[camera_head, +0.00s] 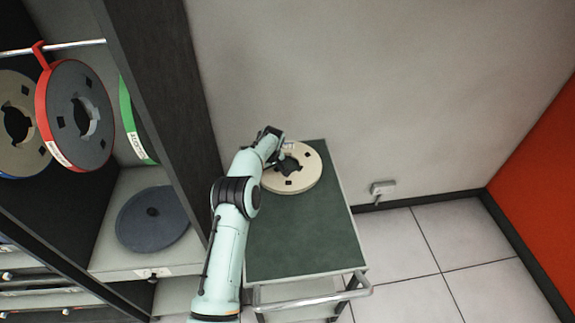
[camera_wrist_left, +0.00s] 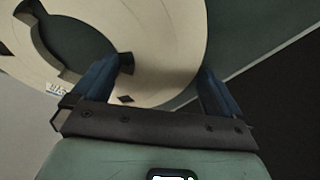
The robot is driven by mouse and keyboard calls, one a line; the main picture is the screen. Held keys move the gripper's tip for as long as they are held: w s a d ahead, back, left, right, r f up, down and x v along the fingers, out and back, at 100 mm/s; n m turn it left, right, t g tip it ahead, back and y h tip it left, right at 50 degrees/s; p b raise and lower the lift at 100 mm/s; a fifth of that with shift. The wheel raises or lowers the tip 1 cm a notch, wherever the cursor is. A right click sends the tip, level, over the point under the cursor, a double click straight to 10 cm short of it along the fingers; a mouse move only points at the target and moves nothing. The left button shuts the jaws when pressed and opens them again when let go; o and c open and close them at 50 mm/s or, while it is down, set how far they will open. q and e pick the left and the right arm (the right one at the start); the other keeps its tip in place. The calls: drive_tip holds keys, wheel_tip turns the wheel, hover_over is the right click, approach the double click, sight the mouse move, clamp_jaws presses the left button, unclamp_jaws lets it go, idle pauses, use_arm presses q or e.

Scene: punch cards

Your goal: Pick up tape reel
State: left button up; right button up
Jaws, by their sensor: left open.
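The cream tape reel (camera_head: 305,180) lies flat on the green top of a small cart (camera_head: 300,240), towards its far end. It has a dark central hole and small dark slots. In the left wrist view the tape reel (camera_wrist_left: 165,45) fills the upper left and middle. My left gripper (camera_head: 278,148) is at the reel's far left side in the head view. In the left wrist view my left gripper (camera_wrist_left: 155,85) is open, its two blue fingers apart with part of the reel's ring between them. I cannot tell whether they touch it. My right gripper is not in view.
A cabinet at the left holds a red-rimmed reel (camera_head: 75,115) and a green-rimmed reel (camera_head: 137,120) hanging from a rod. A dark disc (camera_head: 152,218) lies on its shelf. A grey wall (camera_head: 400,80) stands behind the cart. The tiled floor at the right is clear.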

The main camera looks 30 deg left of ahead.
use_arm(q)
drive_tip(key=shift+w+a+f, duration=0.15)
drive_tip(key=shift+w+f, duration=0.05)
drive_tip(key=shift+f, duration=0.35)
drive_tip(key=shift+s, duration=0.1)
drive_tip(key=c, duration=1.4)
drive_tip(key=shift+r, duration=0.15)
drive_tip(key=shift+r, duration=0.1)
